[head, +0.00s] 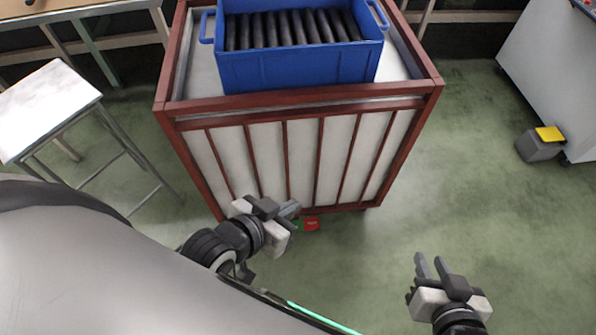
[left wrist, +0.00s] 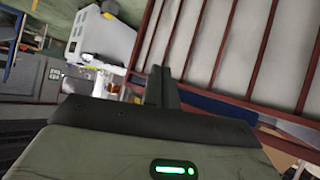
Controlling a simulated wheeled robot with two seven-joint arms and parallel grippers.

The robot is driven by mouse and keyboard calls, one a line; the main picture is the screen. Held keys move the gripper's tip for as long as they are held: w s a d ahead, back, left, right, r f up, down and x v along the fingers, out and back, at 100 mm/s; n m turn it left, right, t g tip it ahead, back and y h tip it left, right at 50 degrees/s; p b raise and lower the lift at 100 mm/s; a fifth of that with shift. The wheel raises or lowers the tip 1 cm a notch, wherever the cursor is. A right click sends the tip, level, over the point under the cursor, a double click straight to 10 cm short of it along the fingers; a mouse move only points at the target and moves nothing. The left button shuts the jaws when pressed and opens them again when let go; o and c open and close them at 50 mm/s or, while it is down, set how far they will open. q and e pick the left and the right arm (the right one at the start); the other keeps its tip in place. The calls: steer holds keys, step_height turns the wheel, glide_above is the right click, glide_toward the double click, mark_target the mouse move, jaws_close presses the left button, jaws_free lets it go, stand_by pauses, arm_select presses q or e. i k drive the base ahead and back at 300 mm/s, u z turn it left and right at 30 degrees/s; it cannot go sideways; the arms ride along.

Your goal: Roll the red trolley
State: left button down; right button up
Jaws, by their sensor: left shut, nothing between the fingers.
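The red trolley (head: 300,102) stands in front of me in the head view, a red frame with pale slatted sides. Its slatted side also shows in the left wrist view (left wrist: 222,50). My left gripper (head: 290,209) is shut and empty, in front of the trolley's lower near side; I cannot tell whether it touches. Its closed fingers show in the left wrist view (left wrist: 161,88). My right gripper (head: 432,264) is open and empty, over the floor to the right of the trolley's near side.
A blue crate (head: 300,70) with several dark rods rests on the trolley. A white-topped stool (head: 45,105) stands left. A pale cabinet (head: 555,70) and a grey pedal with a yellow top (head: 549,134) are at the right. Green floor is clear right of the trolley.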

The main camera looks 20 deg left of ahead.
mark_target(315, 147)
steer(key=k, duration=0.25)
steer(key=z, duration=2.55)
steer(key=i, duration=0.15)
steer(key=u, duration=1.8)
steer(key=i, duration=0.4)
steer(key=u, duration=1.25)
